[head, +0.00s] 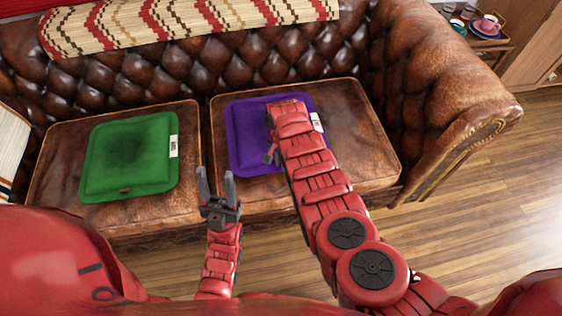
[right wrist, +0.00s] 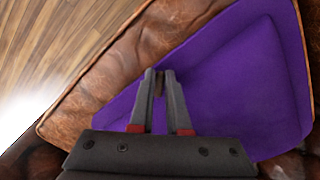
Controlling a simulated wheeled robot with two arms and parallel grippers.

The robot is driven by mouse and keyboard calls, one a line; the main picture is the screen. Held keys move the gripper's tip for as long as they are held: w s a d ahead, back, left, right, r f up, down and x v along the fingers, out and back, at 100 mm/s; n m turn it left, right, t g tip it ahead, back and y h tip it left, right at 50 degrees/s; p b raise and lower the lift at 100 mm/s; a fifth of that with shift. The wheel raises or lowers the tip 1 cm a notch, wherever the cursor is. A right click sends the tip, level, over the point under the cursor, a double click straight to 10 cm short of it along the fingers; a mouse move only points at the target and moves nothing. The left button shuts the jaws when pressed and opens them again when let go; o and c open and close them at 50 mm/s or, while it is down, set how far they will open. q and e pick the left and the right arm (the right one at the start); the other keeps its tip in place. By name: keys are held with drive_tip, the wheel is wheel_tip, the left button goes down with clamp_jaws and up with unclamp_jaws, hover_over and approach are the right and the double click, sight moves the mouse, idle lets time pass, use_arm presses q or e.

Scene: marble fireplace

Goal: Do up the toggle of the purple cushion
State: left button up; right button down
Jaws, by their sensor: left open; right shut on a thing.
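The purple cushion (head: 245,115) lies on the right seat of the brown leather sofa, and it fills much of the right wrist view (right wrist: 235,85). My right arm covers part of it in the head view. My right gripper (right wrist: 160,74) is at the cushion's edge, its fingers close together on a small brown thing (right wrist: 160,86), which looks like the toggle. The fingers hide most of it, and I cannot tell whether a loop is around it. My left gripper (head: 214,172) is open and empty, in front of the sofa between the two cushions.
A green cushion (head: 108,145) with a small brown toggle (head: 125,190) at its front edge lies on the left seat. A patterned throw (head: 160,25) covers the backrest. Wooden floor (head: 480,200) is clear at right.

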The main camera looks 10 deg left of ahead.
drive_tip(key=shift+d+n, duration=0.1)
drive_tip(key=shift+n, duration=0.5)
drive_tip(key=shift+d+n+p, duration=0.1)
drive_tip(key=shift+n+p, duration=0.3)
drive_tip(key=shift+n, duration=0.8)
drive_tip(key=n, duration=0.5)
drive_tip(key=shift+d, duration=0.25)
drive_tip(key=shift+n, duration=0.3)
drive_tip(key=c, duration=1.2)
unclamp_jaws()
drive_tip(key=shift+o, duration=0.2)
drive_tip(key=shift+r, duration=0.1)
